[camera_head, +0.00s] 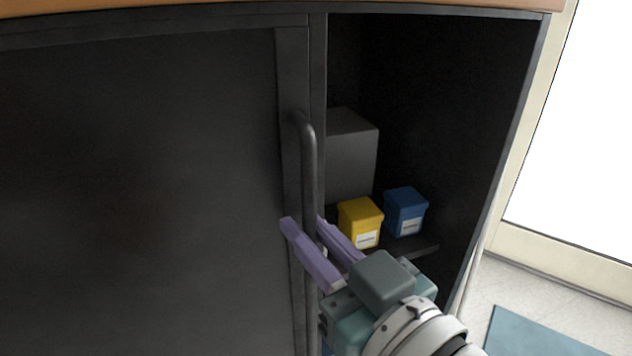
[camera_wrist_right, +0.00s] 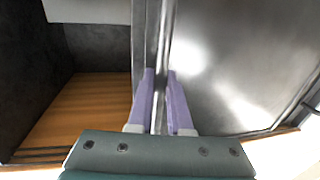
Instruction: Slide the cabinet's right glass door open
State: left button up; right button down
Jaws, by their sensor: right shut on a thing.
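The cabinet's dark glass door (camera_head: 150,180) fills the left of the head view, with a vertical bar handle (camera_head: 309,150) near its right edge. To the right of that edge the cabinet stands open. Whether another door panel lies behind this one, I cannot tell. My right gripper (camera_head: 303,222) is shut on the handle, its purple fingers on either side of the bar. In the right wrist view the fingers (camera_wrist_right: 160,74) hold the bar, and the shiny door (camera_wrist_right: 225,65) lies to its right. My left gripper is not in view.
Inside the open part are a grey box (camera_head: 350,155), a yellow bin (camera_head: 360,222) and a blue bin (camera_head: 405,211) on a shelf. A wooden top edge (camera_head: 250,6) runs above. Right of the cabinet are pale floor and a blue mat (camera_head: 545,335).

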jog(key=shift+s+a, duration=0.1)
jog(key=shift+a, duration=0.1)
jog(key=c, duration=1.1)
grip_release()
jog(key=shift+d, duration=0.1)
jog(key=p+v, duration=0.3)
jog(key=v, duration=0.7)
